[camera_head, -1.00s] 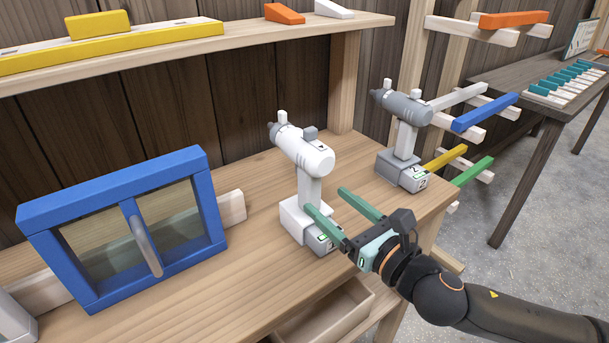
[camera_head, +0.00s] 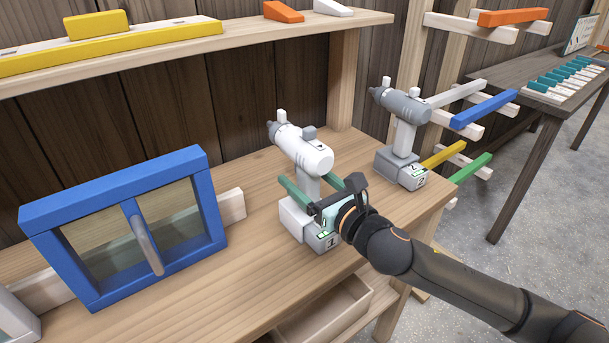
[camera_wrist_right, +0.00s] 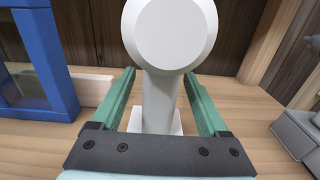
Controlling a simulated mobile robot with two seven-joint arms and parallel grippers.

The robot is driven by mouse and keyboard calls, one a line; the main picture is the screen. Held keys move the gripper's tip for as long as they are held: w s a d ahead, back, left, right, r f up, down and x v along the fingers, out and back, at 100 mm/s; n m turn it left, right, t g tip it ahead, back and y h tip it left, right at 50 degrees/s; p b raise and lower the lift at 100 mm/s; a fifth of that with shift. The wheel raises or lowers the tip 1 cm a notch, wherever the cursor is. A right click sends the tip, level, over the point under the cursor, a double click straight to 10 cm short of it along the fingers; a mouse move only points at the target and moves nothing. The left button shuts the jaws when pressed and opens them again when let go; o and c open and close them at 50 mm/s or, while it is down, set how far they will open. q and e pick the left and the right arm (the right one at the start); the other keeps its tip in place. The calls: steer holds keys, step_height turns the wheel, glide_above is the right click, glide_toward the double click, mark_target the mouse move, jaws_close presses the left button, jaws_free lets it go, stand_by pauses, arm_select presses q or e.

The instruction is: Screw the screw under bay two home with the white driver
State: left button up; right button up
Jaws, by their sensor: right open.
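The white driver (camera_head: 304,148) stands upright on the wooden bench, its base marked 1. It also fills the middle of the right wrist view (camera_wrist_right: 168,40). My right gripper (camera_head: 308,184) is open, with one green finger on each side of the driver's handle (camera_wrist_right: 160,102). In the right wrist view a gap shows between the handle and each finger (camera_wrist_right: 160,88). The screw and bay two cannot be made out in these frames. My left gripper is not in view.
A grey driver (camera_head: 403,125) on a base marked 2 stands to the right. A blue-framed window (camera_head: 120,190) stands to the left. An open drawer (camera_head: 325,312) juts out below the bench edge. A shelf (camera_head: 220,42) runs above the bench.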

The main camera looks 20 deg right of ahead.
jaws_close()
stand_by(0.5)
stand_by(0.7)
steer(key=shift+r, duration=0.2)
